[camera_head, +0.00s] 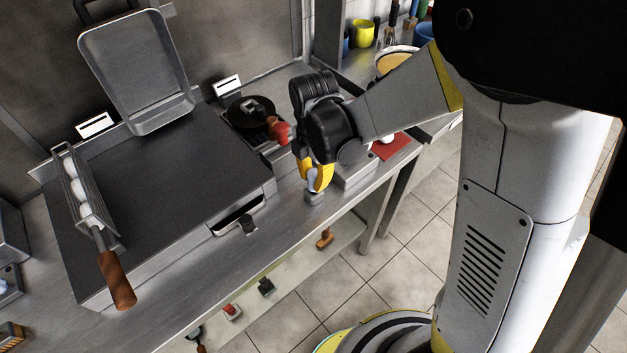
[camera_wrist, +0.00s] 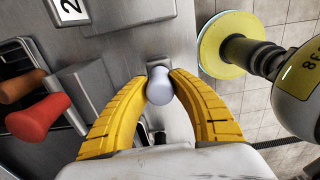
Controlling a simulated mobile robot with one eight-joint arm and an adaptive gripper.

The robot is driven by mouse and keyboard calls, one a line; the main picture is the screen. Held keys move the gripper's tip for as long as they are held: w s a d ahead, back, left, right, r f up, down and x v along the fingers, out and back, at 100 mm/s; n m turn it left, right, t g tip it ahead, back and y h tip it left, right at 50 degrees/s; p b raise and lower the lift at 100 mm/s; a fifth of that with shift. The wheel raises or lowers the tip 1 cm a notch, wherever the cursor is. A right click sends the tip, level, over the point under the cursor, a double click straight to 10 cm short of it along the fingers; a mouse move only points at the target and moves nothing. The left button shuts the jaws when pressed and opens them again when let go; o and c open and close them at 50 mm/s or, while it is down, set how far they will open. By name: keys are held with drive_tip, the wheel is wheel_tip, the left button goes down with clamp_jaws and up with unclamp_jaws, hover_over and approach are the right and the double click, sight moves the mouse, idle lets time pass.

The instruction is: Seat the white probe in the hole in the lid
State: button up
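In the wrist view, the white probe (camera_wrist: 159,88) shows as a pale rounded head between the yellow fingertips of my gripper (camera_wrist: 160,76). Both fingertips appear to touch its sides. In the head view, my gripper (camera_head: 315,178) points down near the front edge of the steel counter, with the pale probe (camera_head: 314,186) between its fingers. A small grey block (camera_head: 313,197) is directly below; whether the probe still sits in it cannot be told. I cannot make out a lid with a hole in either view.
A wide flat griddle (camera_head: 165,180) fills the counter to the left, with a wire basket (camera_head: 85,200) on it. A dark pan (camera_head: 250,110) stands on a burner behind my gripper. A red-handled item (camera_head: 281,131) is close beside it. A red cloth (camera_head: 391,147) lies to the right.

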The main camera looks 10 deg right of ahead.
clamp_jaws()
drive_tip(key=shift+r, duration=0.15)
drive_tip(key=shift+r+p, duration=0.75)
drive_tip(key=shift+r, duration=0.1)
drive_tip(key=shift+r, duration=0.2)
drive_tip(key=shift+r+p, duration=1.8)
drive_tip(key=shift+r, duration=0.55)
drive_tip(key=shift+f, duration=0.1)
